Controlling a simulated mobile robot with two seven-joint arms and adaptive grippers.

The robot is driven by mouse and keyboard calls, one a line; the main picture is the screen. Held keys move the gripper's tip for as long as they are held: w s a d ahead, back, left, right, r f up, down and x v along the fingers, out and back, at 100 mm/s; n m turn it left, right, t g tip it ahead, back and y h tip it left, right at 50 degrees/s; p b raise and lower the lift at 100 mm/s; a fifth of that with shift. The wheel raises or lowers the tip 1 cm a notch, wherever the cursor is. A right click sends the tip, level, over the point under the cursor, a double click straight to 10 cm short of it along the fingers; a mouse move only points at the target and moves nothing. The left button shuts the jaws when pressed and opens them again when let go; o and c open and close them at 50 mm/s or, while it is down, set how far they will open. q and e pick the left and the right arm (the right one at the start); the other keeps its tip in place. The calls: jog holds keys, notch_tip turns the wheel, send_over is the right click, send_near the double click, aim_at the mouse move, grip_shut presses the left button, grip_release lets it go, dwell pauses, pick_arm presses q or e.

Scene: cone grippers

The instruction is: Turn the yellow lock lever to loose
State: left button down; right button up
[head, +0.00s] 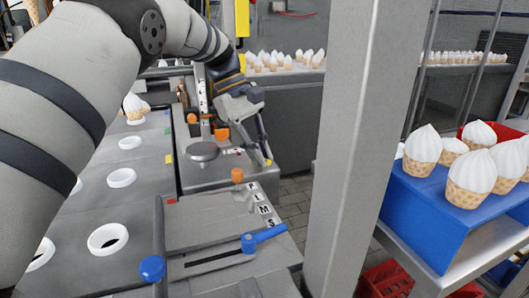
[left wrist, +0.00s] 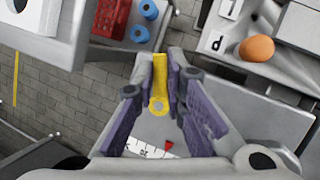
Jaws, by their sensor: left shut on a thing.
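The yellow lock lever (left wrist: 158,78) shows in the left wrist view between my purple finger pads, with its round pivot end nearest the camera. In the head view only a small yellow bit of the lever (head: 268,161) shows by the fingertips. My left gripper (left wrist: 160,72) is shut on the lever. It also shows in the head view (head: 263,150), reaching down at the edge of the grey machine. A white marked scale (left wrist: 148,149) with a red pointer (left wrist: 169,145) lies beside the pivot; I cannot read its setting. My right gripper is not in view.
A blue-handled lever (head: 264,236), a blue knob (head: 152,268) and an orange knob (head: 237,175) stand on the near machine part. A grey post (head: 343,150) rises right of the machine. A blue stand (head: 425,215) bears cones further right.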

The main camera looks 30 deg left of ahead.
pick_arm(q)
jog(key=shift+s+a+m+g+b, duration=0.2)
jog(key=shift+m+g+b, duration=0.25)
jog(key=shift+m, duration=0.65)
jog(key=c, duration=1.9)
grip_release()
